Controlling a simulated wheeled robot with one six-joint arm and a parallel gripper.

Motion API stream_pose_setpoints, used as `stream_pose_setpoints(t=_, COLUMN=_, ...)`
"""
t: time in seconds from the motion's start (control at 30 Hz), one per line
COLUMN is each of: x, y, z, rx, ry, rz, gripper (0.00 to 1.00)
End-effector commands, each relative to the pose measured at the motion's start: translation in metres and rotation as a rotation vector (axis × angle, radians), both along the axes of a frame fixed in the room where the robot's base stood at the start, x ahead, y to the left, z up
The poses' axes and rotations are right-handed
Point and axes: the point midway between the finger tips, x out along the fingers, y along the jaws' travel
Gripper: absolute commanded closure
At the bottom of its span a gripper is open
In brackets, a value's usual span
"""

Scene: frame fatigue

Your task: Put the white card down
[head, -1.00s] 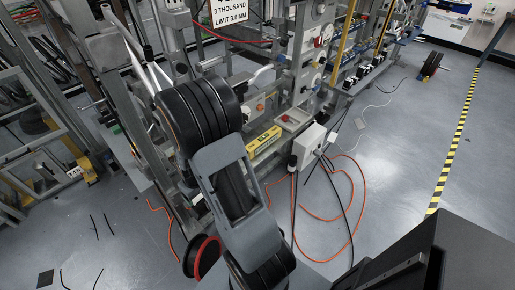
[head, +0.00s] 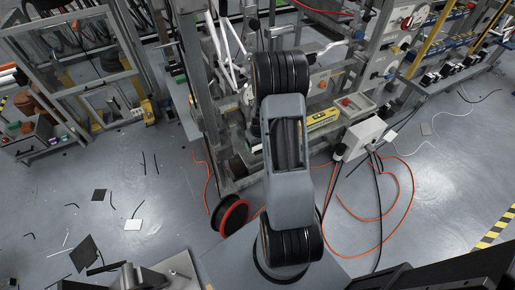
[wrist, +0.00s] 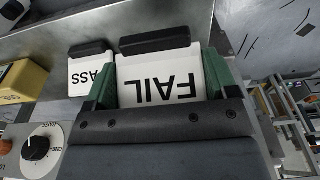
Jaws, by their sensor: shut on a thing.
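A white card reading FAIL (wrist: 160,80), with a black strip along its far edge, lies between the green fingers of my gripper (wrist: 161,88) in the wrist view. The gripper is shut on it. A second white card, reading PASS (wrist: 90,76), stands just left of it with its own black strip, partly covered by the left finger. In the head view my arm hides the gripper and both cards.
A grey metal surface (wrist: 150,22) lies beyond the cards. A yellow box (wrist: 22,82) and a dial (wrist: 40,146) are at left.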

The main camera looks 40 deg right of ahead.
Motion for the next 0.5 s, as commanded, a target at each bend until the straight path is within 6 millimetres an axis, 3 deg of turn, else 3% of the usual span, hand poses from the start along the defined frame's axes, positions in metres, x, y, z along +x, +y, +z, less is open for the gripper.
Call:
stream_pose_setpoints(t=0.33, x=0.016, y=-0.008, z=-0.022, rx=0.000, ry=0.000, rz=0.001, gripper=0.46)
stream_pose_setpoints(t=0.5, x=0.017, y=-0.009, z=-0.044, rx=0.001, ry=0.003, rz=0.001, gripper=0.46)
